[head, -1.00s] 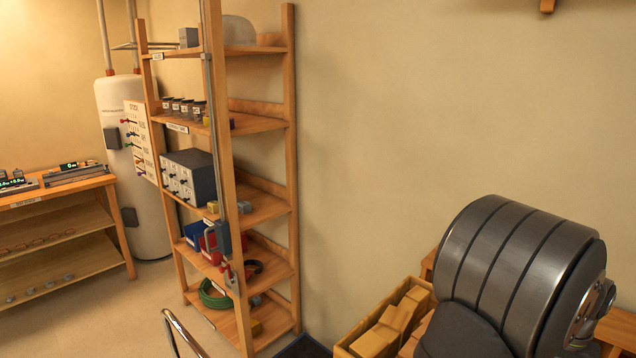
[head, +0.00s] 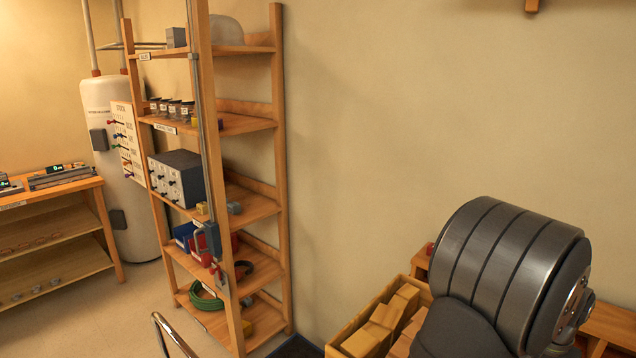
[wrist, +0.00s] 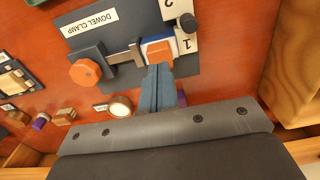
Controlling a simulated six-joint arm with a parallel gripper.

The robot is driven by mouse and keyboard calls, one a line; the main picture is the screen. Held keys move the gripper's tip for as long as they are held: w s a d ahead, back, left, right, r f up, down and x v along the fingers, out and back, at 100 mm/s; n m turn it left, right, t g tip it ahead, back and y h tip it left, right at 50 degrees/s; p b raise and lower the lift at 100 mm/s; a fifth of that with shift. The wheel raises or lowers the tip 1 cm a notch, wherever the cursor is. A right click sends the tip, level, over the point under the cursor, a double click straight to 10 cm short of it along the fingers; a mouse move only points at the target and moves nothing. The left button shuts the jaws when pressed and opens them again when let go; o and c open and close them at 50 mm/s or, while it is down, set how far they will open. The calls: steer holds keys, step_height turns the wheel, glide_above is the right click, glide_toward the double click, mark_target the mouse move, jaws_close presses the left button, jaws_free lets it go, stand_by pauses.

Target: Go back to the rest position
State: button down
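My gripper (wrist: 158,90) shows in the wrist view as two narrow blue-grey fingers lying side by side, with no clear gap or held object between them. Their tips are close to an orange, white and blue block (wrist: 158,50) at a dark plate labelled "DOWEL CLAMP" (wrist: 90,22). I cannot tell whether they touch it. The clamp has an orange knob (wrist: 84,73). In the head view only a thick grey part of my arm shows, at the lower right; the gripper is out of that picture.
The wrist view shows a red-brown board with number tags, a round pale disc (wrist: 120,107) and small wooden blocks (wrist: 64,117). A wooden beam (wrist: 293,60) stands at right. The head view shows a tall shelf (head: 278,150), a yellow-block crate (head: 345,331) and bare wall between.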

step_height(320, 180, up, 4)
steer(key=shift+f, duration=0.25)
step_height(320, 180, down, 5)
steer(key=shift+r, duration=0.2)
step_height(320, 180, up, 7)
steer(key=w+d+f+t+h, duration=0.1)
steer(key=w+f, duration=0.2)
steer(key=w, duration=0.1)
steer(key=w+d+f+t+h, duration=0.1)
steer(key=w+f, duration=0.3)
steer(key=w, duration=0.1)
steer(key=w+d+f+t+h, duration=0.1)
steer(key=w+d+f, duration=0.1)
steer(key=w+f, duration=0.2)
steer(key=shift+w+d+f, duration=0.1)
steer(key=shift+w+f, duration=0.05)
steer(key=shift+w, duration=0.5)
steer(key=shift+w+d, duration=0.15)
steer(key=shift+w, duration=0.1)
steer(key=shift+r, duration=0.7)
steer(key=shift+s+r, duration=0.4)
steer(key=shift+s, duration=0.1)
